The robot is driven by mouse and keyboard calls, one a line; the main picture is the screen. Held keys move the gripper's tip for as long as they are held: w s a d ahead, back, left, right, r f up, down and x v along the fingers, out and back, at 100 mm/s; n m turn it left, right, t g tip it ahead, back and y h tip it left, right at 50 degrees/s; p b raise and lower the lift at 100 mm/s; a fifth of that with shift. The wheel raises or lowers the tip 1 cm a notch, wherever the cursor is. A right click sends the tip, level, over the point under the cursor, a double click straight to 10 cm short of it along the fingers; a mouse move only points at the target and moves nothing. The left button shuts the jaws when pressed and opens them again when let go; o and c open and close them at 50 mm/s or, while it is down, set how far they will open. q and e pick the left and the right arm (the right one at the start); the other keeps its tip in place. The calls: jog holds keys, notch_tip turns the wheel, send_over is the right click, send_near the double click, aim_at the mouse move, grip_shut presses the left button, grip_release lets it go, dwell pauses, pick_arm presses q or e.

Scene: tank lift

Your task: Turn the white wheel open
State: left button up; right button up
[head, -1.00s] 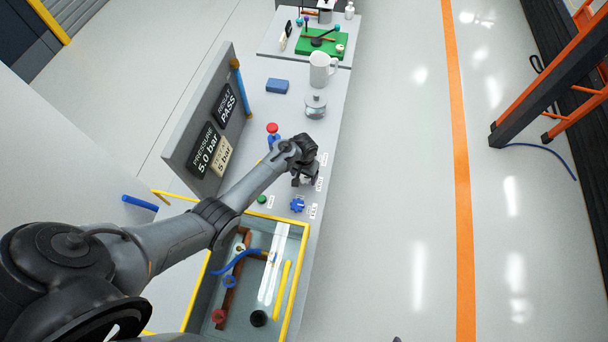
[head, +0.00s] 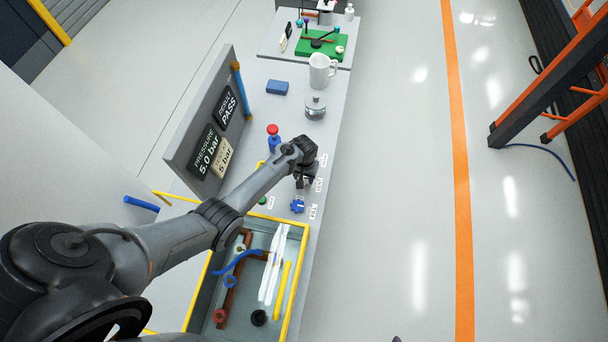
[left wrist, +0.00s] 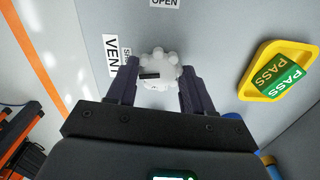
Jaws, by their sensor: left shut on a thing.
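The white wheel (left wrist: 160,68) is lobed and has a black mark on its left side. It sits between the two fingers of my left gripper (left wrist: 158,80) in the left wrist view, and the gripper is shut on it. The black mark points left, toward the VENT label (left wrist: 112,56) and a partly hidden label beside it. The OPEN label (left wrist: 165,3) is at the top edge. In the head view my left gripper (head: 305,180) is low over the bench and hides the wheel. My right gripper is not in view.
A yellow-framed tank (head: 288,305) holds pipes. A blue valve wheel (head: 297,206) and a red-topped blue post (head: 272,129) stand near my gripper. A gauge (head: 316,107), white mug (head: 322,70) and blue block (head: 277,87) are farther up the bench. A PASS tag (left wrist: 280,75) lies right.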

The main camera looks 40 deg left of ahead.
pick_arm(q)
jog(key=n+p, duration=0.1)
jog(key=n, duration=0.2)
jog(key=shift+d+r+p, duration=0.1)
jog(key=shift+p, duration=0.2)
jog(key=n, duration=0.4)
jog(key=shift+p, duration=0.35)
jog(key=n, duration=0.4)
jog(key=shift+n, duration=0.3)
jog(key=shift+n+b, duration=0.4)
jog(key=shift+n, duration=1.8)
jog(key=o, duration=1)
jog(key=shift+o, duration=0.2)
